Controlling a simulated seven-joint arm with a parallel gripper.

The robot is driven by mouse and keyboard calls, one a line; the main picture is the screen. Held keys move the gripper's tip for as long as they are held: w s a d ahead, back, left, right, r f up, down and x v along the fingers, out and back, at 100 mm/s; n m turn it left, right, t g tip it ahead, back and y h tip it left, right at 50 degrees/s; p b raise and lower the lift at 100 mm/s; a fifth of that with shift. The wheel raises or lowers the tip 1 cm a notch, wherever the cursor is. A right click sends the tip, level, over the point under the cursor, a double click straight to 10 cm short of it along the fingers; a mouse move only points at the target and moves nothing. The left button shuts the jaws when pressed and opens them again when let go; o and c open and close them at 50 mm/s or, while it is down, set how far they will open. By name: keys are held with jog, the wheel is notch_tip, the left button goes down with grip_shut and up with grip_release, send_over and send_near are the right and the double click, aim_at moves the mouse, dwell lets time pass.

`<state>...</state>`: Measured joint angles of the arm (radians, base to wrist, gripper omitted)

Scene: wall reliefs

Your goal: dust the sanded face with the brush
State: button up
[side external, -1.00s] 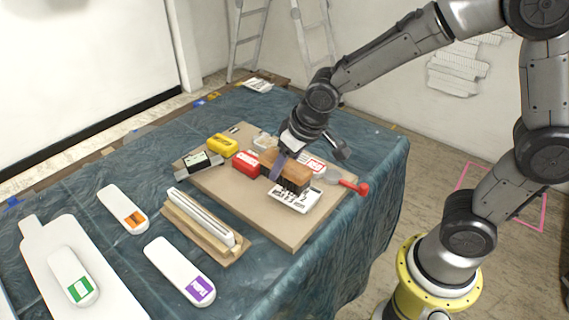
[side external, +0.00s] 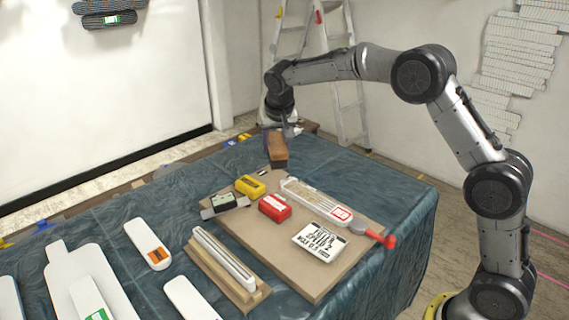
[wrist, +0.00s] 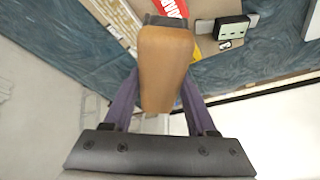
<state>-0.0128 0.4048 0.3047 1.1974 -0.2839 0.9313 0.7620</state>
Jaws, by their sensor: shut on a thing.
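My gripper (side external: 277,132) is shut on a brown wooden block-shaped brush (side external: 278,148) and holds it past the far end of the board. In the wrist view the brush (wrist: 165,65) sits between the two purple fingers, with a dark part at its far end; its bristle side is mostly hidden. I cannot tell for sure that this is the sanded face.
White pieces lie at the left. A ladder (side external: 345,80) stands behind.

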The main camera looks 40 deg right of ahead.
jog(key=w+d+f+m, duration=0.2)
jog(key=w+d+f, duration=0.25)
jog(key=d, duration=0.25)
jog(key=shift+g+h, duration=0.3)
jog(key=shift+s+f+x, duration=0.1)
jog(key=shift+s+x, duration=0.3)
jog(key=shift+x, duration=1.35)
jog(key=shift+s+f+x, duration=0.15)
jog(key=shift+s+x, duration=0.25)
jog(key=shift+x, duration=1.3)
jog(key=shift+s+f+x, duration=0.1)
jog(key=shift+s+x, duration=0.3)
jog(key=shift+x, duration=1.35)
jog(key=shift+s+f, duration=0.45)
jog(key=shift+f, duration=0.05)
jog(key=shift+s+f, duration=0.1)
jog(key=shift+s, duration=6.05)
jog(key=shift+w, duration=6.55)
jog(key=shift+w+r, duration=0.1)
jog(key=shift+r, duration=0.15)
notch_tip(320, 180, up, 8)
jog(key=shift+f, duration=0.2)
